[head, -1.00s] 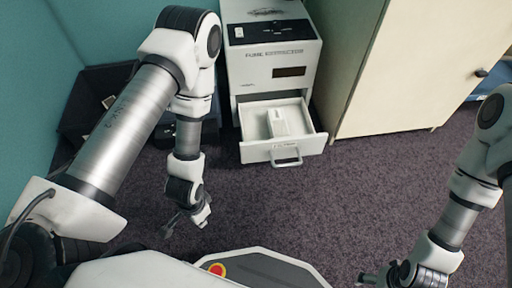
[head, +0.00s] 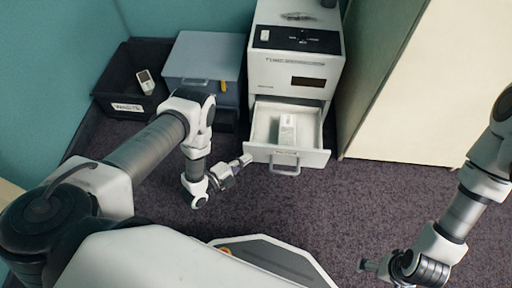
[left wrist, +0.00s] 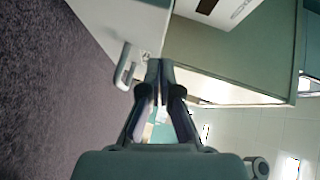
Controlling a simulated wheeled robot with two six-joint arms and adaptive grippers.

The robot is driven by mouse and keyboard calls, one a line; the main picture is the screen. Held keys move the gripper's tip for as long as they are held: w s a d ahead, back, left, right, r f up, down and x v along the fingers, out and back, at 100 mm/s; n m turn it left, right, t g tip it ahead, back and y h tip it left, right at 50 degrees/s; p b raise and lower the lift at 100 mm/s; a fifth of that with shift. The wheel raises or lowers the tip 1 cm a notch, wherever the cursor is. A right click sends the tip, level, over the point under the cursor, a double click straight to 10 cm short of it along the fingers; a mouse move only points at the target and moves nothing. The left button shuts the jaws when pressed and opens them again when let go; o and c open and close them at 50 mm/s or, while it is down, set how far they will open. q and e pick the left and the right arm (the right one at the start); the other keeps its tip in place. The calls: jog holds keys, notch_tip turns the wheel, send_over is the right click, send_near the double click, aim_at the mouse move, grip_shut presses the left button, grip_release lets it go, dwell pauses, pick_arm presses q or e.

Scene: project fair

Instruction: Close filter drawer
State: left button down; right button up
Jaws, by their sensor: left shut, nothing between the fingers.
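The filter drawer (head: 308,157) of the white fume extractor (head: 290,78) is pulled out, with a grey handle (head: 285,169) on its front. A white block-like piece (head: 287,130) sits inside it. My left gripper (head: 247,160) is shut and empty, its tips at the left end of the drawer front; I cannot tell if they touch it. In the left wrist view the closed fingertips (left wrist: 160,66) are beside the pale drawer front (left wrist: 138,20) and its handle (left wrist: 122,67). My right gripper (head: 367,266) is low at the right, away from the drawer; its jaws are too small to read.
A black bin (head: 119,88) with a small device in it and a blue-grey box (head: 200,64) stand left of the extractor. A cream cabinet (head: 410,100) stands close on the right. Dark carpet (head: 320,205) in front of the drawer is clear.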

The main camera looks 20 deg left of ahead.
pick_arm(q)
jog(key=s+a+f+m+t+h+p, duration=0.1)
jog(key=s+a+m+h+p, duration=0.15)
jog(key=s, duration=0.55)
jog(key=b, duration=1.2)
send_near(263, 147)
jog(key=d+f, duration=0.1)
jog(key=d, duration=0.2)
jog(key=shift+m+y, duration=0.25)
jog(key=shift+m, duration=0.1)
jog(key=w+b, duration=0.1)
jog(key=w, duration=0.2)
jog(key=w+b, duration=0.1)
jog(key=shift+w+d+r+b, duration=0.25)
jog(key=shift+d+b, duration=0.1)
jog(key=shift+w+a+r, duration=0.1)
jog(key=shift+w+r, duration=0.1)
jog(key=shift+w, duration=0.2)
pick_arm(e)
notch_tip(263, 147, down, 11)
